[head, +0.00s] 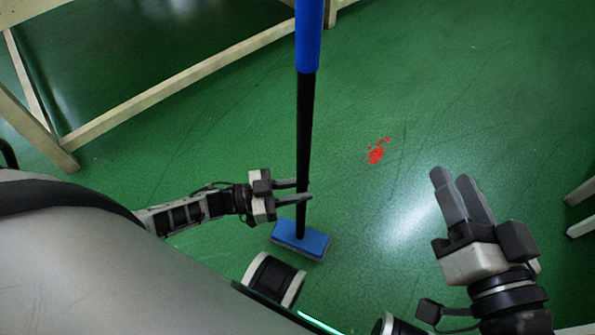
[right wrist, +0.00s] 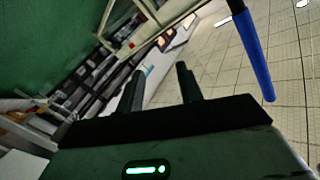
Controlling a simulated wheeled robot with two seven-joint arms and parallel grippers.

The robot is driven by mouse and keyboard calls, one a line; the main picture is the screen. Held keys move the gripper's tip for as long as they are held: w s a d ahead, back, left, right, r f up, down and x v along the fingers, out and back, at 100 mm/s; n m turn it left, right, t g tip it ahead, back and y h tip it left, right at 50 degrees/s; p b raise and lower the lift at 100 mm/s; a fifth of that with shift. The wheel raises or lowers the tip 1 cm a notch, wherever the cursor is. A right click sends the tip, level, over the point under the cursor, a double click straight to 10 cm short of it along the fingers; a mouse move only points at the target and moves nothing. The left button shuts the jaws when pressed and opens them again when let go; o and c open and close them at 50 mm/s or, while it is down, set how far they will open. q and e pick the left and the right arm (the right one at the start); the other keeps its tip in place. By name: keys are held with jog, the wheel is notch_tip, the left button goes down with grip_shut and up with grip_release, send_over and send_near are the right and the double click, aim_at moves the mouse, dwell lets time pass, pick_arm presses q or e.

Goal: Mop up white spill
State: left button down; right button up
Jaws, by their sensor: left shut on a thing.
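The mop stands nearly upright, with a blue upper grip (head: 309,40), a black pole (head: 304,120) and a flat blue head (head: 300,238) low on the green floor. My left gripper (head: 301,191) is shut on the black pole, a little above the head. A small red spatter (head: 376,152) lies on the floor to the right of the pole; no white spill shows. My right gripper (head: 452,177) is empty, its fingers apart, at the right. In the right wrist view a blue pole (right wrist: 252,52), apparently the mop's grip, is apart from its fingers (right wrist: 160,88).
A pale wooden frame (head: 190,77) with legs crosses the upper left. Pale furniture legs (head: 580,210) stand at the right edge. The green floor (head: 450,100) around the red spatter is clear. The right wrist view shows cluttered shelving and a tiled surface.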

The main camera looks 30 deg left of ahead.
aim_at(300, 176)
pick_arm(q)
jog(key=shift+w+r+p, duration=0.1)
jog(key=shift+r+p, duration=0.2)
jog(key=shift+r, duration=0.45)
notch_tip(300, 176, up, 4)
jog(key=p, duration=0.3)
jog(key=shift+f+p, duration=0.1)
jog(key=shift+p, duration=0.25)
jog(key=shift+r, duration=0.2)
pick_arm(e)
jog(key=shift+s+d+f+n+g+h, duration=0.15)
jog(key=shift+d+f+n+g+h, duration=0.2)
jog(key=shift+f+h, duration=0.1)
jog(key=shift+s+d+f+n+g+h, duration=0.15)
jog(key=shift+d+f+n+g+h, duration=0.05)
jog(key=shift+f+n+g+h, duration=0.2)
pick_arm(q)
jog(key=shift+d, duration=0.15)
